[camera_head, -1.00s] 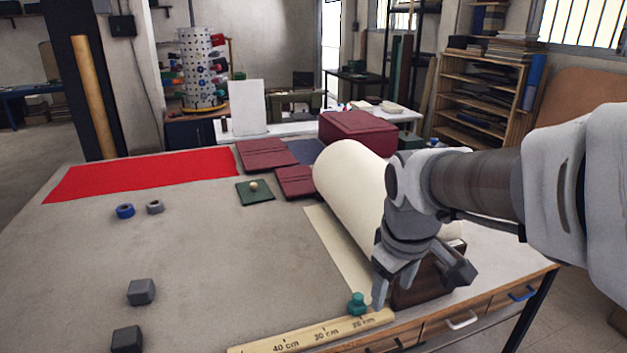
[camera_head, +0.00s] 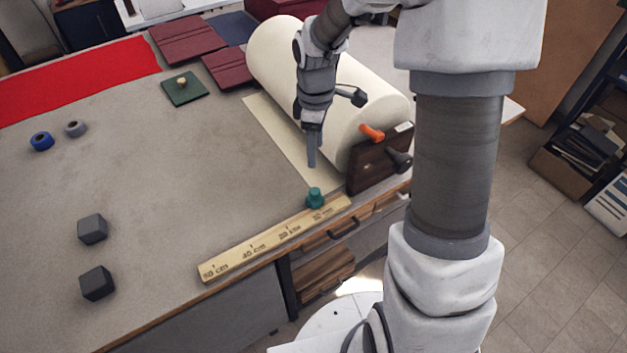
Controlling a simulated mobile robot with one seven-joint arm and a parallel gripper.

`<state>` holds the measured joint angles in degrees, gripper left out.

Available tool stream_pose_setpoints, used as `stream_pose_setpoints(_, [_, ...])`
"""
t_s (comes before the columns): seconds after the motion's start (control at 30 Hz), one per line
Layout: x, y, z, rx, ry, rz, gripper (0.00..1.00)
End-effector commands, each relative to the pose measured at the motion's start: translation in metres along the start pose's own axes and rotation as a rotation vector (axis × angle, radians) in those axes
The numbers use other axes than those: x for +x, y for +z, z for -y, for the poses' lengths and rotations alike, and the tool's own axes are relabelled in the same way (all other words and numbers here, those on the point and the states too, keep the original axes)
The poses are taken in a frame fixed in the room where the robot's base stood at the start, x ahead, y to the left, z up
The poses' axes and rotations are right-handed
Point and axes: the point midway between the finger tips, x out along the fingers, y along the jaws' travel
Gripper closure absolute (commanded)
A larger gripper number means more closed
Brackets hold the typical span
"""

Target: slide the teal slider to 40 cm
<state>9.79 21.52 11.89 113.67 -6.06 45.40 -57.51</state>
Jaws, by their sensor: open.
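The teal slider (camera_head: 315,197) is a small knob on the wooden ruler (camera_head: 268,240) along the table's front edge. It stands near the ruler's right end, close to the 20 cm mark. The 40 cm mark (camera_head: 254,250) lies farther left, with a 50 cm mark beyond it. My gripper (camera_head: 333,130) is above the table, behind and above the slider, in front of the cream roll. It points down and is open, with nothing between its fingers. Its fingers are apart from the slider.
A large cream roll (camera_head: 300,75) on a dark wooden stand (camera_head: 372,165) with an orange lever (camera_head: 371,132) is close to the right. Two dark grey blocks (camera_head: 93,229) and (camera_head: 97,283) sit at the left. The tabletop behind the ruler's left part is clear.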

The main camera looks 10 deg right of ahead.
Motion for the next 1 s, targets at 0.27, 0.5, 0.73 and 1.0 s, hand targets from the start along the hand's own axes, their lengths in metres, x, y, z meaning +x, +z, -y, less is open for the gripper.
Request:
stream_pose_setpoints(0.27, [0.061, 0.0, 0.002, 0.0, -0.006, 0.003, 0.34])
stream_pose_setpoints(0.5, [0.106, 0.0, 0.001, -0.001, -0.005, 0.003, 0.34])
stream_pose_setpoints(0.73, [0.135, 0.0, 0.001, 0.0, -0.002, 0.001, 0.34])
stream_pose_setpoints(1.0, [0.145, 0.0, 0.0, 0.001, 0.001, 0.0, 0.34])
